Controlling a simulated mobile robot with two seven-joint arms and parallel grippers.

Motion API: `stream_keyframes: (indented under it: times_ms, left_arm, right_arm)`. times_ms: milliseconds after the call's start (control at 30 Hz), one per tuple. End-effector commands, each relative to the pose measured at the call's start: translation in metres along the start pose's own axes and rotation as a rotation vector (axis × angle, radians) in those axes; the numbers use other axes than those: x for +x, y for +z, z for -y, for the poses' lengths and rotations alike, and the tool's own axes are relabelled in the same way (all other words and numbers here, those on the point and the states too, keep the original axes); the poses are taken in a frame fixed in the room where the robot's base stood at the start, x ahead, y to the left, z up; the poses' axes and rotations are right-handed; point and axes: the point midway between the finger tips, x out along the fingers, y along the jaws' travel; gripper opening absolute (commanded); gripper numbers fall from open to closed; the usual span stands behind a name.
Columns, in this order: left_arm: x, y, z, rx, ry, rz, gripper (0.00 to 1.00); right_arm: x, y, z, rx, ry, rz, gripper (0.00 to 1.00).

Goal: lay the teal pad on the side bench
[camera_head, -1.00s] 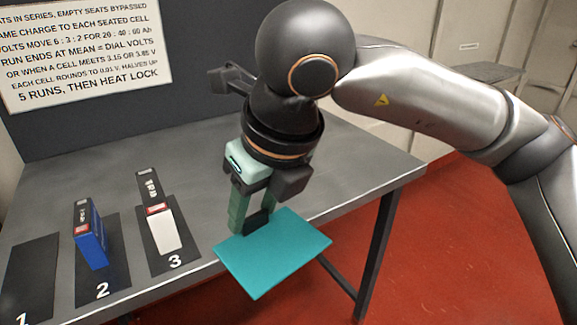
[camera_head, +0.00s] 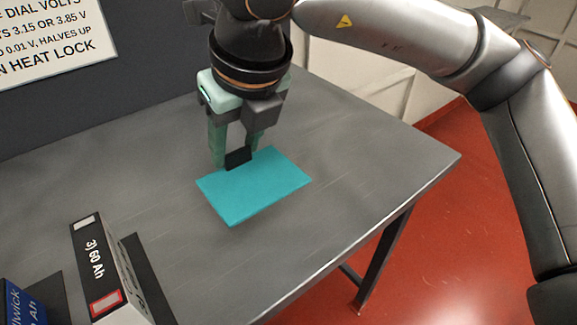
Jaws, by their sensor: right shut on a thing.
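The teal pad (camera_head: 262,188) is a flat, roughly rectangular sheet with a small black grip block (camera_head: 238,158) at its back edge. My right gripper (camera_head: 234,150) points down, shut on this block. The pad shows over the grey tabletop (camera_head: 370,160), right of the cells. I cannot tell whether it touches the surface or is held just above it. I cannot tell whether this table is the side bench. My left gripper is not in view.
A dark panel with a printed sign (camera_head: 50,40) rises behind. The tabletop right of the pad is clear up to its edge.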

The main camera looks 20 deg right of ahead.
Motion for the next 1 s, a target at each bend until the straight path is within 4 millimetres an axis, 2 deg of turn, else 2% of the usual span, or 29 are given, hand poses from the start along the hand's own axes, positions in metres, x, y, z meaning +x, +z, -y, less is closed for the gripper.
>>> stream_keyframes:
  times_ms: [33, 200, 400, 800, 1000]
  left_arm:
    - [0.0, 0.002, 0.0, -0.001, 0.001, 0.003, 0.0]
    - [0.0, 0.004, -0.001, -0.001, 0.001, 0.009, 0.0]
    - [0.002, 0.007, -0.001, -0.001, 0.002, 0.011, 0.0]
    - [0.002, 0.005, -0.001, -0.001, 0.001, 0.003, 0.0]
    - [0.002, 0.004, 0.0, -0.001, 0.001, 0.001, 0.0]
  right_arm:
    - [0.008, 0.001, 0.014, 0.009, -0.001, -0.002, 0.0]
    - [0.03, 0.006, 0.054, 0.009, -0.001, -0.003, 0.0]
    - [0.067, 0.002, 0.086, 0.004, -0.001, -0.002, 0.0]
    - [0.098, -0.002, 0.109, 0.002, 0.0, -0.002, 0.0]
    - [0.122, -0.013, 0.107, -0.001, 0.001, 0.0, 0.0]
